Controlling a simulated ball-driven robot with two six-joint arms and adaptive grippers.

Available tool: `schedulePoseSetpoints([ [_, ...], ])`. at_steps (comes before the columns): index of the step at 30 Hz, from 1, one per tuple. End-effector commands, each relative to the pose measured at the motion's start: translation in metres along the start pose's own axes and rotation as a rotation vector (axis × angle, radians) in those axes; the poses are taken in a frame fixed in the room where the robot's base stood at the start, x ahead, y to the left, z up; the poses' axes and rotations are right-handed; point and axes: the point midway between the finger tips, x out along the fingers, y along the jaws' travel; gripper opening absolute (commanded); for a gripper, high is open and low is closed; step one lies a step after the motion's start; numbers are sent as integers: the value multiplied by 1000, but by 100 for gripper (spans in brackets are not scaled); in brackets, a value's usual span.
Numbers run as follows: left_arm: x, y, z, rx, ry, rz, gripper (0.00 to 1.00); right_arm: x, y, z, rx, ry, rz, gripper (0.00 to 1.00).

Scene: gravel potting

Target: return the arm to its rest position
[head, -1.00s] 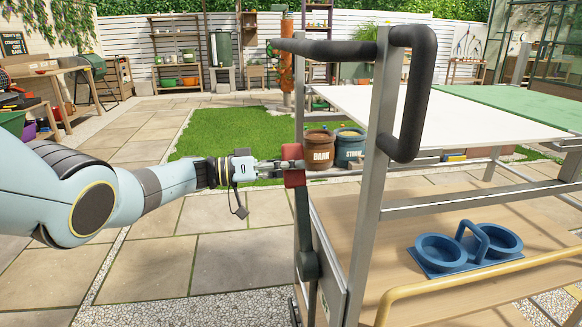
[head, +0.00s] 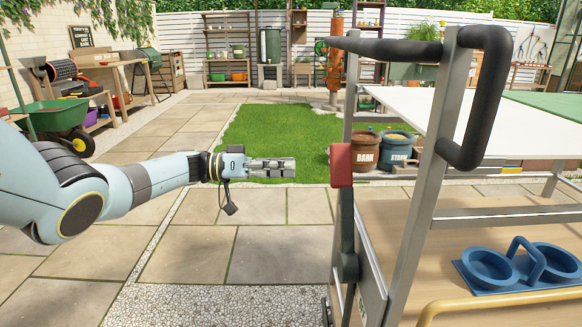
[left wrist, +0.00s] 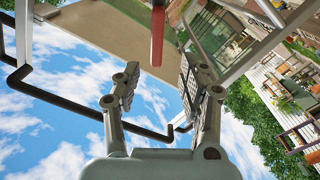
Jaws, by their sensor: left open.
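My left gripper (head: 284,167) is stretched out level over the paving in the head view, to the left of the cart. Its fingers point right, with a gap between them and the red block (head: 341,165) at the cart's near left corner. In the left wrist view the two fingers of my left gripper (left wrist: 157,92) stand apart with nothing between them. The red lever end (left wrist: 157,38) shows above and beyond the fingers there. My right gripper is in neither view.
Pots marked BARK (head: 367,151) and STONE (head: 398,149) stand behind. A green wheelbarrow (head: 57,116) is at left. Paving left of the cart is clear.

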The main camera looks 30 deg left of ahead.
Motion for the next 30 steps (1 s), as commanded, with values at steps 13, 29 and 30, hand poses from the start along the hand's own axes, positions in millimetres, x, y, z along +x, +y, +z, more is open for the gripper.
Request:
schedulePoseSetpoints([
  [13,-2,0,10,-13,-7,-3,42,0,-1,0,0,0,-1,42],
  [29,-78,38,382,-364,80,-570,42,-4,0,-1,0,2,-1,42],
  [30,-93,42,411,-362,57,-663,42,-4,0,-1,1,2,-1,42],
])
